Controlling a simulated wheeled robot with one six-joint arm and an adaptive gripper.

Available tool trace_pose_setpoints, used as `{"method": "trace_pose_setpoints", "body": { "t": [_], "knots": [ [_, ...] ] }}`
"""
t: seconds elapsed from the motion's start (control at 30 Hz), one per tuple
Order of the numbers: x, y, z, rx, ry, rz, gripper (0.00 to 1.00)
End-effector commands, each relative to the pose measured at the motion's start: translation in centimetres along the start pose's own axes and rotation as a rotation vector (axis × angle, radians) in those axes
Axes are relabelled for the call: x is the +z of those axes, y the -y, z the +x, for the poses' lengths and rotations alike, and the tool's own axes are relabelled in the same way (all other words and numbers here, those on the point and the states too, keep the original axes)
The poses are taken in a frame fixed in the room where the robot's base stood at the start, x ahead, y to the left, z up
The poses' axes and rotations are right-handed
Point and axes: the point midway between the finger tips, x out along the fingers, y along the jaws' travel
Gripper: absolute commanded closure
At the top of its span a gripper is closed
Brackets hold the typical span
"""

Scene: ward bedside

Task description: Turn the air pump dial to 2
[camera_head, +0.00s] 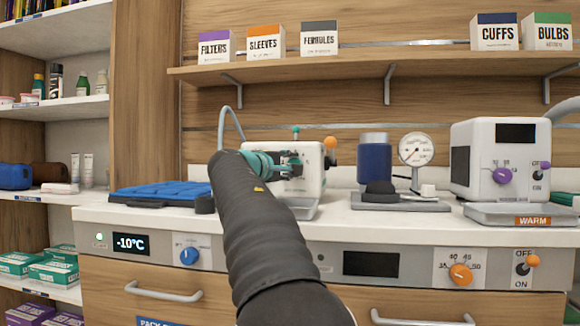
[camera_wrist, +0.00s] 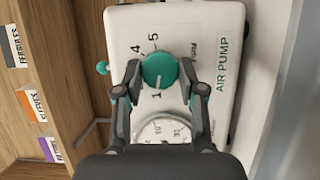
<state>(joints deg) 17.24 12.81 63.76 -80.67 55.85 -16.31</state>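The air pump is a white box (camera_head: 312,160), partly hidden behind my arm in the head view. Its labelled face (camera_wrist: 205,25) fills the middle of the wrist view, with "AIR PUMP" along the right. The round teal dial (camera_wrist: 159,70) has the numbers 1, 4 and 5 readable around it; 2 and 3 are hidden or unclear. I cannot tell surely which number it points at. My gripper (camera_wrist: 160,76) has one finger on each side of the dial, seemingly with small gaps. In the head view my gripper (camera_head: 292,165) is at the pump's front.
A round gauge (camera_wrist: 163,130) shows below the dial, partly covered by my gripper. A blue pack tray (camera_head: 165,193) lies left on the counter. A blue canister (camera_head: 374,162) and a gauge (camera_head: 415,149) stand right of the pump. A white warmer (camera_head: 490,150) is farther right.

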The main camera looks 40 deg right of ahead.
Motion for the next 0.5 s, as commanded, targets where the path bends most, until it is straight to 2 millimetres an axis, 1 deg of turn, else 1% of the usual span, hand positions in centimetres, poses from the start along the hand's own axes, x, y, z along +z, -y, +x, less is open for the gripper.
{"method": "trace_pose_setpoints", "body": {
  "t": [0.27,0.5],
  "knots": [
    [0.01,-0.08,0.00,-0.009,0.000,0.021,0.95],
    [0.03,-0.29,0.01,-0.053,0.001,0.127,0.95]
  ]
}}
